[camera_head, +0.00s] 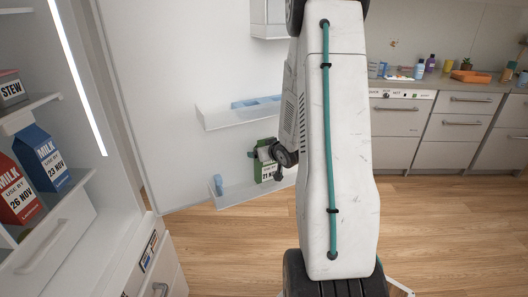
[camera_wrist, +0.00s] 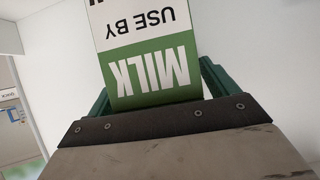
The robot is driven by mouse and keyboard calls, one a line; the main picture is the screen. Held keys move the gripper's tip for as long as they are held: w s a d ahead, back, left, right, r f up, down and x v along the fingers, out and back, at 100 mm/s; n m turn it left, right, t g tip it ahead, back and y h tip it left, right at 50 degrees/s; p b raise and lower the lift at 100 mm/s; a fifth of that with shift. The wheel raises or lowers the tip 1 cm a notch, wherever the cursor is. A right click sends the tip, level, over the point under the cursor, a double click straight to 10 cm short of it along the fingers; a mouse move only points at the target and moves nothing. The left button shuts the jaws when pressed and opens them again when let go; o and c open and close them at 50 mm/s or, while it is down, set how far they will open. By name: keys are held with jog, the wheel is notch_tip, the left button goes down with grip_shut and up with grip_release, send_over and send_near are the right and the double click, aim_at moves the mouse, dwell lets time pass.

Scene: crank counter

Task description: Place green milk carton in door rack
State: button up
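The green milk carton (camera_head: 264,172) is upright at the lower door rack (camera_head: 238,196), a clear tray on the open white fridge door. Its label reads 21 NOV. Its base is behind or just above the rack's front wall; I cannot tell if it rests on the rack floor. My gripper (camera_head: 262,152) is at the carton's upper part, partly hidden by my arm. In the wrist view the carton (camera_wrist: 145,60) sits between the two green fingers of my gripper (camera_wrist: 155,85), which appear closed against its sides.
An upper door rack (camera_head: 225,117) holds blue items, and a small blue item (camera_head: 218,184) stands at the lower rack's left end. Blue (camera_head: 40,157) and red (camera_head: 14,190) milk cartons stand on the fridge shelf at left. A counter (camera_head: 450,87) is at the back right. Wooden floor is clear.

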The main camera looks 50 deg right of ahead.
jog(key=shift+s+r, duration=0.1)
jog(key=shift+r, duration=0.1)
jog(key=v, duration=1.1)
jog(key=a+r+n+g, duration=0.1)
jog(key=a+r+g, duration=0.55)
jog(key=a, duration=0.65)
jog(key=s+a+r+n+g+y, duration=0.1)
jog(key=s+a+r+g+y, duration=0.1)
jog(key=s+a, duration=0.7)
jog(key=s+a+r+n+g+y, duration=0.1)
jog(key=s+a+r+n+y, duration=0.1)
jog(key=s+a+r, duration=0.3)
jog(key=s+a, duration=0.3)
jog(key=a, duration=0.3)
jog(key=shift+s+a+r+g+y, duration=0.3)
jog(key=shift+s+a+g, duration=0.05)
jog(key=shift+s+a, duration=0.05)
